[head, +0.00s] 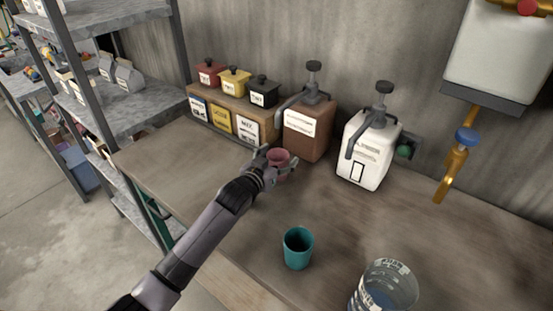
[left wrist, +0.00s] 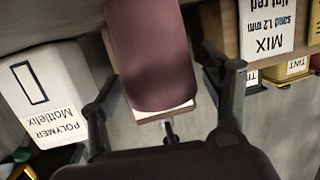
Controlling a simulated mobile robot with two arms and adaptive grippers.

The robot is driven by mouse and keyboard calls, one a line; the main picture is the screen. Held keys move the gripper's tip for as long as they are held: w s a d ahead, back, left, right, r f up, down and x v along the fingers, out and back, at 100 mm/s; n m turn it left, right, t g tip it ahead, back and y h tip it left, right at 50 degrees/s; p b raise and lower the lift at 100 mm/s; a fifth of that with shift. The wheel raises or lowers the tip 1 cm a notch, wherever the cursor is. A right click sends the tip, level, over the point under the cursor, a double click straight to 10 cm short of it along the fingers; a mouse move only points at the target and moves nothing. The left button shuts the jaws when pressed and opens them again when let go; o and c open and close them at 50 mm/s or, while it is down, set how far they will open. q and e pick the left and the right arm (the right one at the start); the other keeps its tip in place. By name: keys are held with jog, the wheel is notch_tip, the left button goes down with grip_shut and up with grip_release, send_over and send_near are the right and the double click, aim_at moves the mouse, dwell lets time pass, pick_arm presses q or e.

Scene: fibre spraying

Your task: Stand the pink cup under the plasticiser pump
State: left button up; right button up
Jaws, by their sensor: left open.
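The pink cup (head: 279,158) stands on the table in front of the brown pump container (head: 308,130), whose label is too small to read in the head view. The container's grey spout reaches left and ends above the cup in the picture; exact alignment is hard to tell. My left gripper (head: 280,170) is open, with its fingers on either side of the cup. In the left wrist view the cup (left wrist: 150,55) lies between the two spread fingers (left wrist: 165,95), with a gap on the right side. My right gripper is not in view.
A white pump container (head: 367,150), labelled POLYMER in the left wrist view (left wrist: 45,95), stands to the right. A teal cup (head: 298,248) and a clear beaker (head: 384,288) are nearer the front. Tint boxes (head: 235,80) sit on a wooden rack at the back left.

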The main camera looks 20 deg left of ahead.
pick_arm(q)
jog(key=shift+r, duration=0.15)
jog(key=shift+s, duration=0.35)
jog(key=v, duration=1)
jog(key=shift+b, duration=0.35)
jog(key=shift+s+a+r, duration=0.1)
jog(key=shift+s+r, duration=0.15)
jog(key=shift+s, duration=0.35)
